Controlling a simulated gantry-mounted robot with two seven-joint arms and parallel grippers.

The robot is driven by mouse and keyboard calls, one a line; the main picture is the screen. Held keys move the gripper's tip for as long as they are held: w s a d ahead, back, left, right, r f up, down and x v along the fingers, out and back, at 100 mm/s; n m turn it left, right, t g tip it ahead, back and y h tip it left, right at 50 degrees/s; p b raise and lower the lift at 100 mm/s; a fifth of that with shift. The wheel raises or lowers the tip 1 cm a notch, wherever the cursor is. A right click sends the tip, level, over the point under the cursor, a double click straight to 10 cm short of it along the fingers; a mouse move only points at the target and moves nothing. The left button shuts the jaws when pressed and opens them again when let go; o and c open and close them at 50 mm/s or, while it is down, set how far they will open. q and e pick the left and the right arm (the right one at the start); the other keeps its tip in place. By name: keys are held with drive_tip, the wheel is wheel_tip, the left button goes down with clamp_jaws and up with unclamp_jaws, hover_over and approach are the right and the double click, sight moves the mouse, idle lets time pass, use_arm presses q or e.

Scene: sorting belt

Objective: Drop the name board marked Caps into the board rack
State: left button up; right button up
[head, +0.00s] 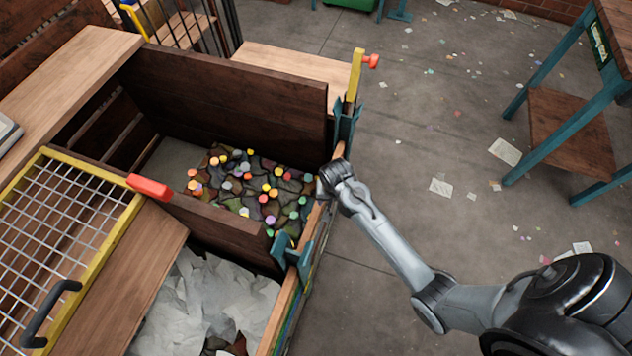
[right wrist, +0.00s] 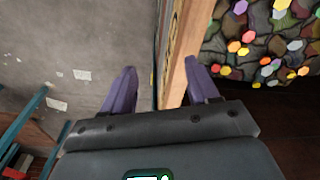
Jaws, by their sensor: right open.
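My right gripper (head: 333,178) is open at the right edge of the bin of coloured caps (head: 262,190). In the right wrist view its two purple fingers (right wrist: 163,82) stand apart, one on each side of an upright wooden edge (right wrist: 190,50). I cannot tell whether they touch it. Dark marks show on the edge's outer face, but I cannot read them. No board lettered Caps is legible in either view. Teal brackets (head: 293,256) stand along the bin's right side; I cannot tell whether they belong to the board rack. My left gripper is not in view.
A bin of whitish crumpled sheets (head: 205,300) adjoins the caps bin, behind a dark wooden divider (head: 225,232). A yellow-framed mesh lid (head: 75,225) lies at left. A yellow post with a red knob (head: 355,75) rises at the far corner. Open littered floor (head: 430,130) lies right, before a teal-legged table (head: 570,130).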

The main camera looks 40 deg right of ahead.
drive_tip(key=w+m, duration=0.2)
drive_tip(key=w, duration=0.1)
drive_tip(key=w+m+p, duration=0.1)
drive_tip(key=w, duration=0.1)
drive_tip(key=shift+d+r+g, duration=0.4)
drive_tip(key=shift+w+f+y, duration=0.1)
drive_tip(key=shift+y, duration=0.2)
wheel_tip(320, 180, down, 11)
drive_tip(key=b, duration=0.3)
drive_tip(key=shift+c, duration=0.4)
clamp_jaws()
